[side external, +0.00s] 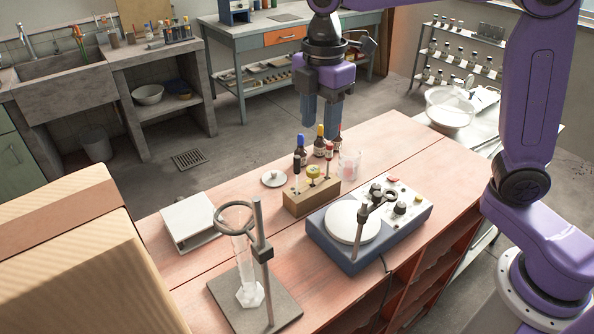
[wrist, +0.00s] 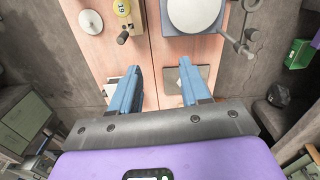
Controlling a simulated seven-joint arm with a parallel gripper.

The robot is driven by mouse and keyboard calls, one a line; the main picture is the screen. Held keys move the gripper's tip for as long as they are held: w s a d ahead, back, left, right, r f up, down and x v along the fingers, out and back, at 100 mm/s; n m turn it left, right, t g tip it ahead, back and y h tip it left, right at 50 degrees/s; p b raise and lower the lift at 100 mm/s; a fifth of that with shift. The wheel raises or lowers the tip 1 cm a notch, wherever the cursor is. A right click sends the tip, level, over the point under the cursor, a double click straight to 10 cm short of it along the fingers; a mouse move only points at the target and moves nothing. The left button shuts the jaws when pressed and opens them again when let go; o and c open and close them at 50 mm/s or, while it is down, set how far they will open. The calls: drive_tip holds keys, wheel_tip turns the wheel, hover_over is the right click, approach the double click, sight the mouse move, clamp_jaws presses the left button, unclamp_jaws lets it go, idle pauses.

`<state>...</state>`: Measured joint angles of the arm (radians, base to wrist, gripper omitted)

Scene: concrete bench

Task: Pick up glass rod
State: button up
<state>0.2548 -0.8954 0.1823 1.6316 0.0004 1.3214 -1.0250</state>
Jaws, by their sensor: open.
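I cannot make out a glass rod for certain in either view. A clear glass cylinder (side external: 246,268) stands upright beside the ring stand (side external: 263,255) at the front of the bench. A clear beaker (side external: 349,166) with something pinkish in it stands behind the hotplate stirrer. A wooden block (side external: 311,198) holds upright, dropper-like pieces. My gripper (side external: 321,124) is open and empty, pointing down above the bench, apart from everything on it. In the wrist view its two blue fingers (wrist: 158,80) are spread, with bare bench between them.
The blue stirrer (side external: 370,226), with a round white plate and clamp post, sits right of the block. Small bottles (side external: 319,146) stand behind the block. The bench's far right part is clear.

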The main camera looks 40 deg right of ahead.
drive_tip(key=r+n, duration=0.2)
hover_over(297, 157)
drive_tip(key=shift+f, duration=8.95)
clamp_jaws()
